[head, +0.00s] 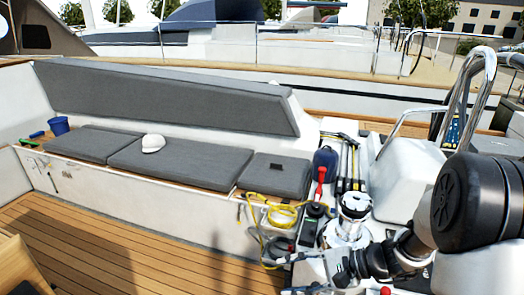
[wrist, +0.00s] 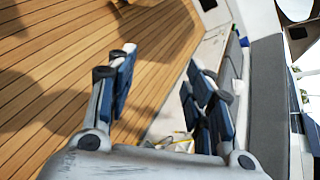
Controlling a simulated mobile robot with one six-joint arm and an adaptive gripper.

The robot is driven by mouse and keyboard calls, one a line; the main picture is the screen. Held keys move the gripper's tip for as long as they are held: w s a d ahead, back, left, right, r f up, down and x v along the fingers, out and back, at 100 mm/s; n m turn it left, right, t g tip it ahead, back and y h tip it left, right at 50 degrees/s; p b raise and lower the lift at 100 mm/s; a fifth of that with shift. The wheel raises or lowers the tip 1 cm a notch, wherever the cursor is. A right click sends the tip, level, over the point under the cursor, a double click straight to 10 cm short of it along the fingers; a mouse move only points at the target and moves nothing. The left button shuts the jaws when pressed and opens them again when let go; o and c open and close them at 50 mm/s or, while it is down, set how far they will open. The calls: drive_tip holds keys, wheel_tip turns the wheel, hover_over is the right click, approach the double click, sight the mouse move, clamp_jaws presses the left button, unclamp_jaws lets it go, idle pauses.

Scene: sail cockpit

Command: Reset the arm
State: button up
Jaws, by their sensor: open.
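My arm comes in from the lower right in the head view. My gripper (head: 288,275) is low at the right of the cockpit, its fingers pointing left, near the winch (head: 354,207) and beside the bench end. In the wrist view my gripper (wrist: 163,72) is open, its two blue-padded fingers wide apart with nothing between them. The teak floor (wrist: 60,70) shows behind the fingers, with the bench side to the right. The fingers' exact clearance from the coaming is hard to tell.
Grey cushions (head: 180,162) line the bench, with a white cap (head: 153,143) on one. A blue bucket (head: 59,125) stands at the far left. A yellow rope (head: 276,209) and a red-handled tool (head: 320,182) lie near my gripper. The teak floor (head: 120,240) is clear.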

drive_tip(key=s+r+n+g+h, duration=0.2)
drive_tip(key=s+r+n+h, duration=0.5)
drive_tip(key=s, duration=0.6)
drive_tip(key=s+d+r+n+t+h, duration=0.4)
drive_tip(key=s+d+r+n+h, duration=0.1)
drive_tip(key=s+d, duration=0.1)
drive_tip(key=shift+s+d+r, duration=0.25)
drive_tip(key=shift+s+r, duration=0.15)
drive_tip(key=shift+s, duration=0.5)
